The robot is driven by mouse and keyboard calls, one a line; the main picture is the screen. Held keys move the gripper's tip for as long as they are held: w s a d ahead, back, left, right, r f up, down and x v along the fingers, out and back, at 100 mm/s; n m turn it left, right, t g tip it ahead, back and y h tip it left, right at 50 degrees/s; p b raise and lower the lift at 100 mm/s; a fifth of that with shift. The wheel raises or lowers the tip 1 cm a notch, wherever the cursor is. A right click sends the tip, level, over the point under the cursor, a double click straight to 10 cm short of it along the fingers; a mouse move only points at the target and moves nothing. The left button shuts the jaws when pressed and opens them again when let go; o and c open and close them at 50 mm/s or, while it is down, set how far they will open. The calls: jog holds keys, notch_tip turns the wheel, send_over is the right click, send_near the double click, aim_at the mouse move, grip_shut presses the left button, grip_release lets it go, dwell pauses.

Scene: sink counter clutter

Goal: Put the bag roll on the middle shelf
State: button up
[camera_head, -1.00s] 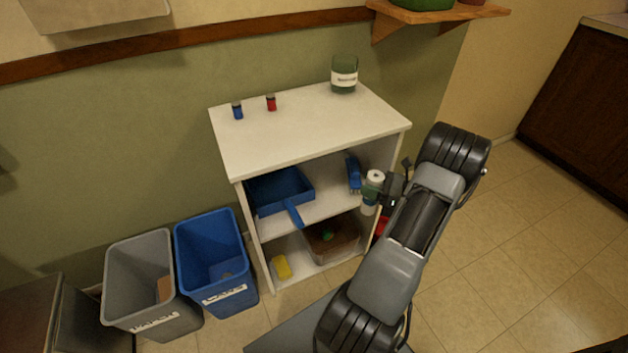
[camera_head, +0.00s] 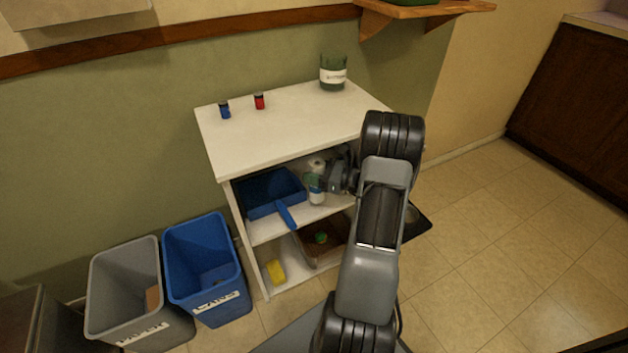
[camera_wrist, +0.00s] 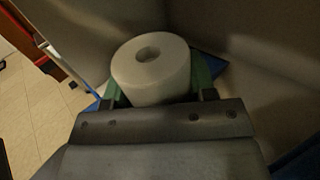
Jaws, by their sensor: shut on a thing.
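The bag roll (camera_head: 317,197) is a white upright cylinder with a hole in its top end. It is at the front of the shelf unit's middle shelf (camera_head: 262,232), right of the blue dustpan; I cannot tell whether its base touches the shelf. My gripper (camera_head: 315,182) reaches in from the right and is shut on the roll, with green fingers at its sides. In the wrist view the roll (camera_wrist: 150,80) sits between the fingers (camera_wrist: 156,88). My arm hides the right part of the shelf.
A blue dustpan (camera_head: 268,193) fills the middle shelf's left, its handle over the front edge. The bottom shelf holds a brown-filled bin (camera_head: 318,250) and a yellow sponge (camera_head: 276,271). The white top board (camera_head: 285,125) is close above. Grey (camera_head: 135,295) and blue (camera_head: 205,265) bins stand left.

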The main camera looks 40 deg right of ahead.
jog(key=shift+d+f+b, duration=0.1)
jog(key=shift+f+b, duration=0.3)
jog(key=shift+f, duration=1.15)
jog(key=shift+f, duration=0.15)
jog(key=o, duration=1)
